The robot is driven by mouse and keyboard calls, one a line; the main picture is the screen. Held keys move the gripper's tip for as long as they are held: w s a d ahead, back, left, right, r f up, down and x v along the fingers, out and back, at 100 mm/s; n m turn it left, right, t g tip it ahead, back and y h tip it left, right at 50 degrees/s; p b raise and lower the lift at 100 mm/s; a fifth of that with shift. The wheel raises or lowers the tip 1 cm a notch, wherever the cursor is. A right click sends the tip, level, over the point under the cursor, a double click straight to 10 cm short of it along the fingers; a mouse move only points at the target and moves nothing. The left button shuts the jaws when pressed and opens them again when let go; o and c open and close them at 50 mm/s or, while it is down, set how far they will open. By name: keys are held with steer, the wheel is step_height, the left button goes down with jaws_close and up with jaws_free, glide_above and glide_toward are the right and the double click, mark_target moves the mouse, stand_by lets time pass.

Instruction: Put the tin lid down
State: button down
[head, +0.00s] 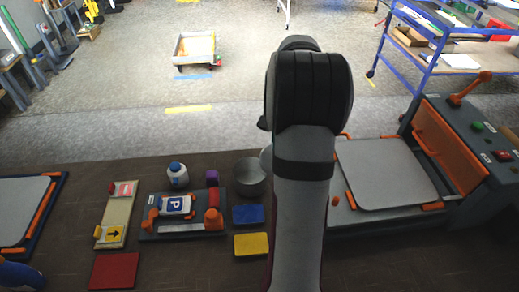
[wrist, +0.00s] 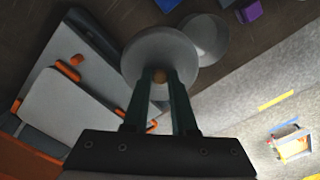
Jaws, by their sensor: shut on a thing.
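The tin lid (wrist: 155,48) is a pale grey disc with a small orange-brown knob. My gripper (wrist: 160,77) is shut on the knob, with one dark finger on each side. In the wrist view the lid overlaps the edge of the open round tin (wrist: 212,40). I cannot tell how high the lid is above it. In the head view the tin (head: 249,178) stands open on the dark bench. Only a sliver of the lid (head: 266,158) shows there beside my arm, which hides my gripper and the rest of the lid.
A press with a grey plate (head: 385,172) and orange handles stands to the right. Left of the tin are a purple block (head: 212,177), a white bottle (head: 177,176) and a sign fixture (head: 183,228). Blue (head: 248,215) and yellow (head: 251,244) pads lie in front of the tin.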

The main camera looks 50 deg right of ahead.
steer(key=shift+s+d+r, duration=0.1)
steer(key=shift+s+r, duration=0.05)
steer(key=shift+s, duration=0.5)
steer(key=shift+s+d+r, duration=0.1)
steer(key=shift+s+r, duration=0.05)
steer(key=shift+s, duration=0.45)
steer(key=s+a+f, duration=0.1)
steer(key=f, duration=0.4)
steer(key=s+a+f, duration=0.2)
steer(key=f, duration=0.4)
steer(key=s+a+f, duration=0.1)
steer(key=a+f, duration=0.1)
steer(key=f, duration=0.3)
steer(key=shift+s+a+f, duration=0.15)
steer(key=shift+s+f, duration=0.2)
steer(key=shift+f, duration=0.05)
steer(key=shift+f, duration=0.1)
steer(key=c, duration=0.7)
jaws_free()
